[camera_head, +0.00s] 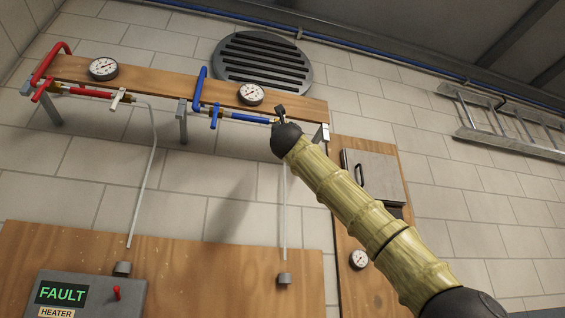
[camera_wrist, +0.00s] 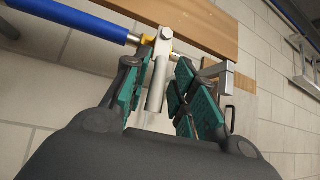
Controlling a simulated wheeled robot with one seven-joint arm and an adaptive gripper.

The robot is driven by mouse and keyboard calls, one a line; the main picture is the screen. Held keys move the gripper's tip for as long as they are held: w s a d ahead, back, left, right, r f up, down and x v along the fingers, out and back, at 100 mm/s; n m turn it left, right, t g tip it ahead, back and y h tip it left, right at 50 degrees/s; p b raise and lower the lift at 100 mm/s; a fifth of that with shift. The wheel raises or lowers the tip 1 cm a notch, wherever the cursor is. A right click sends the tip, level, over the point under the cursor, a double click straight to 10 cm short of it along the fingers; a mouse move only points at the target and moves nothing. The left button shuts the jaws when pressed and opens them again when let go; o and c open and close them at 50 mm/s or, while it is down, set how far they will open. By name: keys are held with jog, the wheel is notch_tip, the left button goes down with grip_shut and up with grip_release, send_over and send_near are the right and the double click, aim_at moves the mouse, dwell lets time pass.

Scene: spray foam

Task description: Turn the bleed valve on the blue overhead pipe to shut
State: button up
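The blue pipe (camera_head: 249,118) runs along a wooden board high on the wall; it also shows at the upper left of the wrist view (camera_wrist: 85,18). At its right end, past a brass fitting, is the bleed valve with a pale grey lever (camera_wrist: 158,82), pointing down across the pipe line in the wrist view. My gripper (camera_head: 280,113) is up at this end of the pipe and hides the valve in the head view. In the wrist view, its green-padded fingers (camera_wrist: 164,66) stand apart on either side of the lever. The left pad is close to the lever; I cannot tell whether it touches. A gap shows on the right.
A blue lever (camera_head: 214,116) is left along the pipe. A red pipe (camera_head: 85,93) with a white lever (camera_head: 117,99) is farther left. A metal bracket (camera_wrist: 222,78) is close right of my fingers. A thin hose (camera_head: 285,210) hangs below the valve area.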

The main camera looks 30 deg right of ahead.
jog(key=shift+a+f, duration=0.1)
jog(key=shift+a, duration=0.05)
jog(key=v, duration=1.2)
dwell(0.4)
dwell(0.5)
